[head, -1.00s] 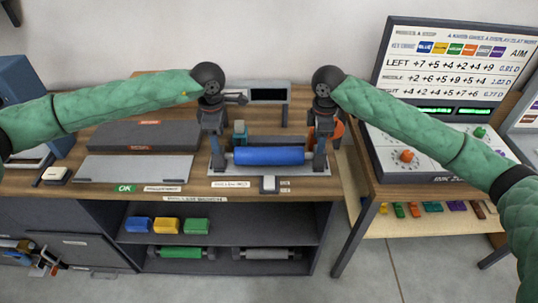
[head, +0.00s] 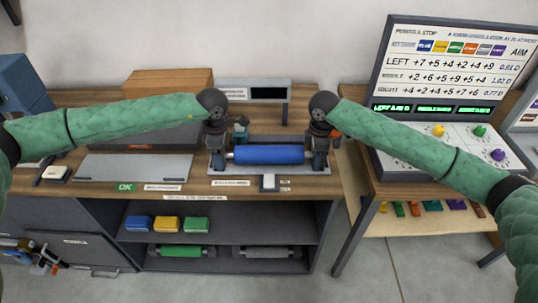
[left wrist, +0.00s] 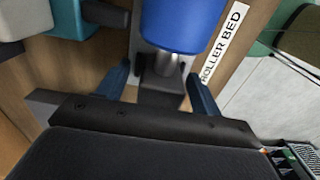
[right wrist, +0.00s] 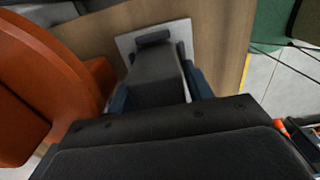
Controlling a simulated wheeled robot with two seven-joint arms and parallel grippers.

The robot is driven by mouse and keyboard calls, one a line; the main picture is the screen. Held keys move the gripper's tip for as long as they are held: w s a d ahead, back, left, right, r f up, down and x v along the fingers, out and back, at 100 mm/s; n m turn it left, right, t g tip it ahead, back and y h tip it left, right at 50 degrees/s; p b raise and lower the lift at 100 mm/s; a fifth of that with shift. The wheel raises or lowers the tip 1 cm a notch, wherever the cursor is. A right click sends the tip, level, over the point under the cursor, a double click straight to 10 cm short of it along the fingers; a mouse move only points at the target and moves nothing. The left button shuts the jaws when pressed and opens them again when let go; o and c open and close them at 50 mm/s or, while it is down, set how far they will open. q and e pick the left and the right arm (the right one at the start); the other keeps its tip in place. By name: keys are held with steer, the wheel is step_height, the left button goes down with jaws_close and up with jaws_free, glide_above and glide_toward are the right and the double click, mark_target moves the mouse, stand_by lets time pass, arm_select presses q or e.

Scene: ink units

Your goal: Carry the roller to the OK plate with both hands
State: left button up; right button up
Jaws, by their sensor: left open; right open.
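The blue roller (head: 268,155) lies level on its grey bed (head: 285,171) on the bench. My left gripper (head: 217,160) is open at the roller's left end. In the left wrist view its fingers (left wrist: 160,90) stand either side of the grey end piece below the blue roller (left wrist: 185,22). My right gripper (head: 320,160) is open at the right end. In the right wrist view its fingers (right wrist: 160,95) stand either side of a grey end piece; the blue part is not seen there. The grey plate (head: 133,168) with the green OK label (head: 125,187) lies left of the bed, empty.
A dark box behind the plate is partly hidden by my left arm. A brown box (head: 168,82) and a small display (head: 268,92) stand at the back. A console (head: 440,150) with knobs is at the right. A white switch (head: 269,183) sits in front of the bed.

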arm_select(q)
steer(key=c, duration=0.9)
arm_select(e)
steer(key=c, duration=0.9)
arm_select(q)
jaws_close()
arm_select(e)
jaws_close()
arm_select(q)
steer(key=shift+r, duration=0.1)
arm_select(e)
steer(key=shift+r, duration=0.1)
